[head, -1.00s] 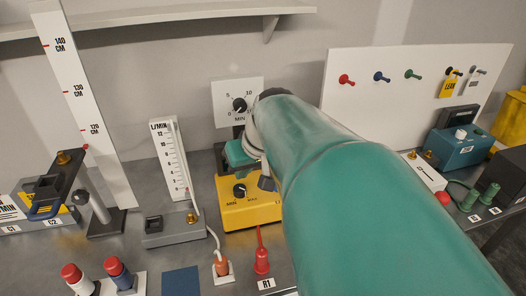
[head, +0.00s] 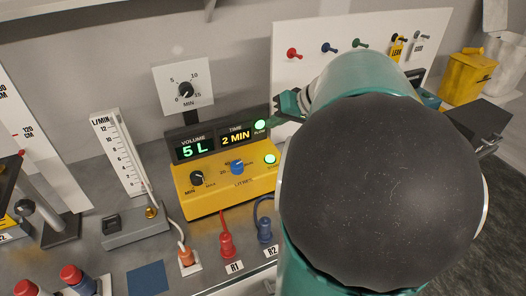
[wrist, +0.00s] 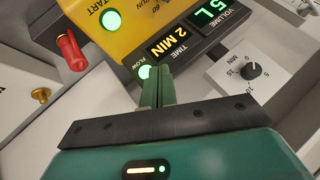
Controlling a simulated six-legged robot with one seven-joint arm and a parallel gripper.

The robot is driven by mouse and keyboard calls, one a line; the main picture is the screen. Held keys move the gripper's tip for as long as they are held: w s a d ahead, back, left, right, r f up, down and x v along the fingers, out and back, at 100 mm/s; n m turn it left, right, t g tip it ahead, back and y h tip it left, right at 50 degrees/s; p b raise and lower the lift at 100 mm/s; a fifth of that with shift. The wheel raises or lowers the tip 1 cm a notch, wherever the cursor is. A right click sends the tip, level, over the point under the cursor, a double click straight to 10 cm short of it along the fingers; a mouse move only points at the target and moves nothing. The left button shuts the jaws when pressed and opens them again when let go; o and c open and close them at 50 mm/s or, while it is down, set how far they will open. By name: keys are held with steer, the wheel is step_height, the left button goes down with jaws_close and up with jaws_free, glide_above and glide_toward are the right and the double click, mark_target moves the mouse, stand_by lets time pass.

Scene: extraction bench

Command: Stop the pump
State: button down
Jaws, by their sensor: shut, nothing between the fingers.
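The pump is a yellow box (head: 200,201) with a dark display panel reading VOLUME 5 L (head: 195,149) and TIME 2 MIN (head: 236,137). Its FLOW light (head: 260,125) glows green, and the START button (head: 270,159) on the yellow face is lit green. It also carries a black MIN–MAX knob (head: 197,178) and a blue LITRES knob (head: 237,167). My gripper (wrist: 157,75) is shut and empty, its fingertips close to the FLOW light in the wrist view; whether they touch cannot be told. In the head view my arm hides the pump's surroundings on the right.
A minute dial (head: 186,89) stands behind the pump. A flow meter (head: 122,150) stands to its left. Red plug R1 (head: 226,245) and blue plug R2 (head: 265,231) are in front. A white pegboard (head: 290,80) with coloured pegs is behind my arm.

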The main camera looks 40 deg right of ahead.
mark_target(270, 159)
steer(key=shift+f, duration=4.45)
steer(key=shift+f, duration=0.4)
steer(key=shift+f, duration=0.4)
steer(key=shift+r, duration=0.85)
